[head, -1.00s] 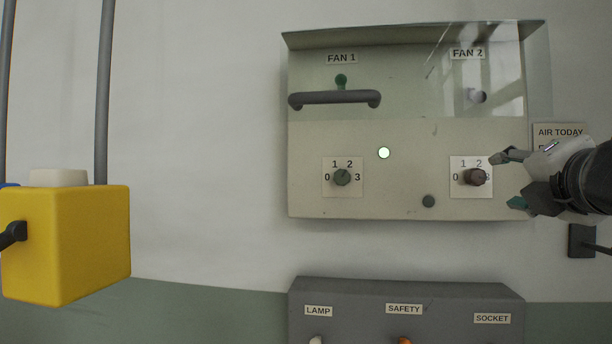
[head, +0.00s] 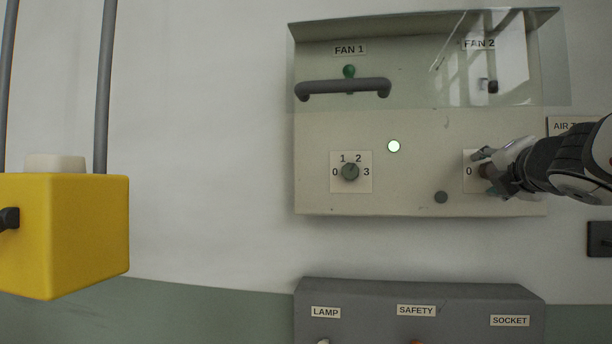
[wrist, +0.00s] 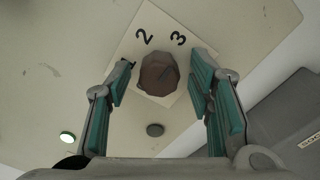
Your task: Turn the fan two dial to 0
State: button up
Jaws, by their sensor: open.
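The fan two dial (wrist: 159,74) is a brown, many-sided knob on a white plate (wrist: 195,20) marked with numbers; 2 and 3 show in the wrist view. A dark line on its face seems to slant toward the 3 side. In the head view the dial is mostly hidden by my gripper (head: 486,172), and only the 0 on its plate shows. In the wrist view my gripper's teal-padded fingers are open, one on each side of the dial, with gaps between pads and knob.
The fan one dial (head: 350,172) is to the left, under a grey bar handle (head: 343,89). A clear cover (head: 430,75) spans the panel's upper part. A grey box (head: 420,291) sits below, and a yellow box (head: 65,235) hangs at left.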

grip_shut()
